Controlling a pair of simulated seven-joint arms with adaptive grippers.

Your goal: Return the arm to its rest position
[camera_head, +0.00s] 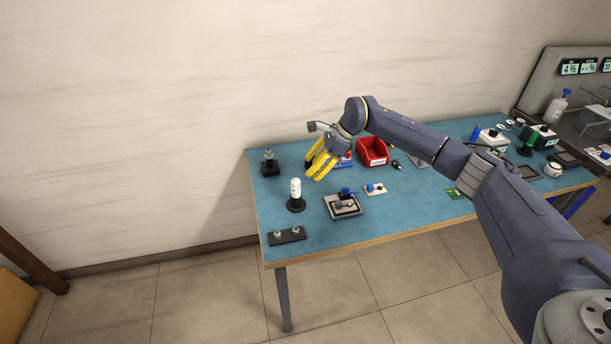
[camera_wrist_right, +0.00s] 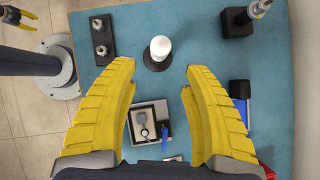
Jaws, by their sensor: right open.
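My right arm reaches from the lower right across the table. Its yellow-fingered right gripper (camera_head: 314,174) hangs over the back left part of the table, pointing down. In the right wrist view the right gripper (camera_wrist_right: 160,68) is open, its fingers wide apart with nothing held. A white cylinder on a black round base (camera_head: 295,189) stands upright in front of it; it also shows beyond the fingertips in the wrist view (camera_wrist_right: 160,46). A small gripper shape, apparently my left gripper (camera_wrist_right: 20,16), shows at the wrist view's top left corner, too small to read.
The blue table (camera_head: 400,208) bears a square grey fixture (camera_head: 345,211), a white plate with a blue knob (camera_head: 375,189), a black two-post block (camera_head: 287,236), a black block with a metal fitting (camera_head: 269,168) and a red bin (camera_head: 374,151). Several devices crowd the right end.

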